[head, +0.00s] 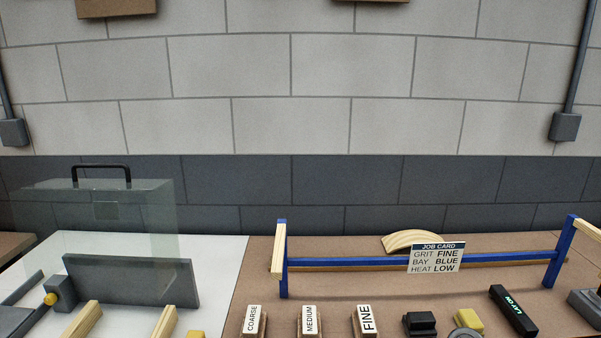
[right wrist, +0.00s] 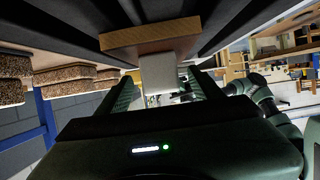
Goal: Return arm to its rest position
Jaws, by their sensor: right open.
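My right gripper (right wrist: 160,86) shows in the right wrist view with its two dark green fingers apart. A pale block (right wrist: 158,72) under a wooden board (right wrist: 150,35) appears in line with the gap between the fingers. I cannot tell how far it is from them, but no finger is seen closed on it. Neither gripper nor arm shows in the head view. My left gripper is not seen.
In the head view, a job card (head: 436,257) hangs on a blue rail (head: 340,261). Blocks labelled COARSE (head: 251,320), MEDIUM (head: 309,320) and FINE (head: 366,320) stand in front. A clear cover (head: 150,215) with a black handle stands at left.

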